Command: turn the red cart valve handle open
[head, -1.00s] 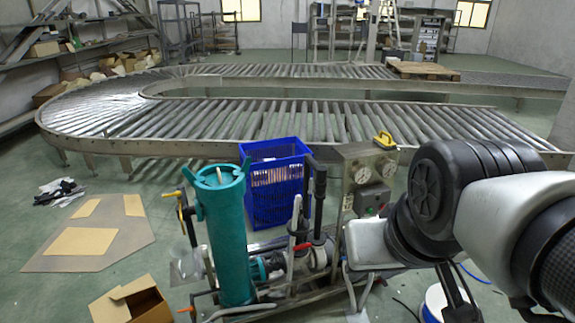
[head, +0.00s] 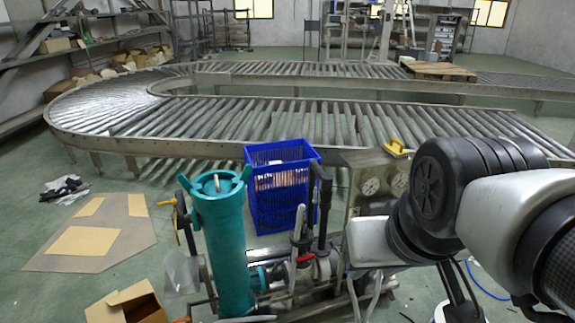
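The cart carries a tall teal cylinder (head: 221,245), pipes and a gauge panel (head: 370,187). A small red handle (head: 305,258) shows low on the pipework, right of the teal cylinder and in front of the blue crate. It is small in the picture, and its exact angle is hard to tell. My arm reaches in from the right, with its grey-white link in front of the gauge panel's lower part. I cannot make out my gripper's fingers. The visible part of my arm is right of the red handle, and no contact with the handle shows.
A blue crate (head: 283,196) stands behind the cart. A roller conveyor (head: 130,143) curves behind it. An open cardboard box (head: 125,305) lies at front left, near flat cardboard (head: 130,235). A yellow-handled thing (head: 398,148) sits by the panel top.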

